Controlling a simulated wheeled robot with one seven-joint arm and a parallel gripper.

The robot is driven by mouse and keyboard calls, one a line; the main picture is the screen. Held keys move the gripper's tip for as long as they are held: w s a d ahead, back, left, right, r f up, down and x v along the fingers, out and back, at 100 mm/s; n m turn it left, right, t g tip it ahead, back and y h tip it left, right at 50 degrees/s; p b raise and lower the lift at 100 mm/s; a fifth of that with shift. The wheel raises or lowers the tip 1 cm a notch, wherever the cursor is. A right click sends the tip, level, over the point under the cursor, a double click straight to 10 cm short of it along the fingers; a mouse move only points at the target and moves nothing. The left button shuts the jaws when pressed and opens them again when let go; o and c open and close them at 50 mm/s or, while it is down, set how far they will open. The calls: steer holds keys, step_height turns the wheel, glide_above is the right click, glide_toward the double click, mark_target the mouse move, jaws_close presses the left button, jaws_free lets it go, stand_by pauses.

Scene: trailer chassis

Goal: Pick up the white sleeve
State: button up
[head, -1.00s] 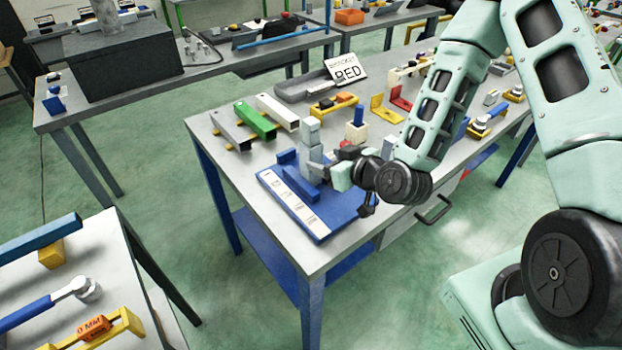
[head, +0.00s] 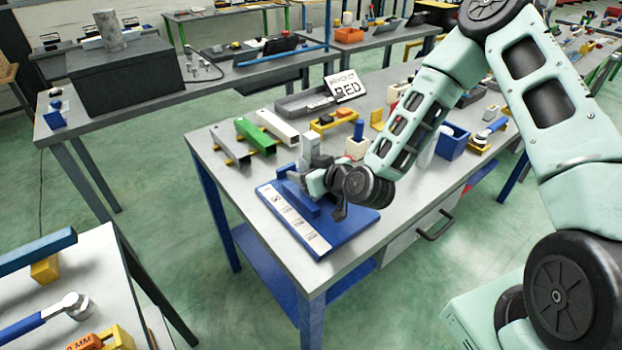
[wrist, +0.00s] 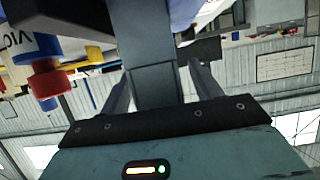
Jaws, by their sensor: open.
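My gripper (head: 314,176) is at the blue fixture (head: 345,226), low beside an upright pale grey square post (head: 310,148). In the wrist view the open fingers (wrist: 161,84) stand on either side of a grey square post (wrist: 148,45), with gaps beside it. A white bar (head: 277,126) lies next to a green bar (head: 255,136) on the table behind. A white upright piece (head: 425,153) shows partly behind my arm. I cannot tell for certain which pale piece is the white sleeve.
A white box (head: 356,149) with a blue part, a yellow holder (head: 334,121) and a blue bin (head: 453,141) stand nearby. A blue and red part (wrist: 48,82) shows left in the wrist view. A grey tray (head: 300,104) lies behind.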

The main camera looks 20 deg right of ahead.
steer(key=shift+w+f, duration=0.1)
steer(key=shift+w, duration=0.15)
steer(key=c, duration=1.2)
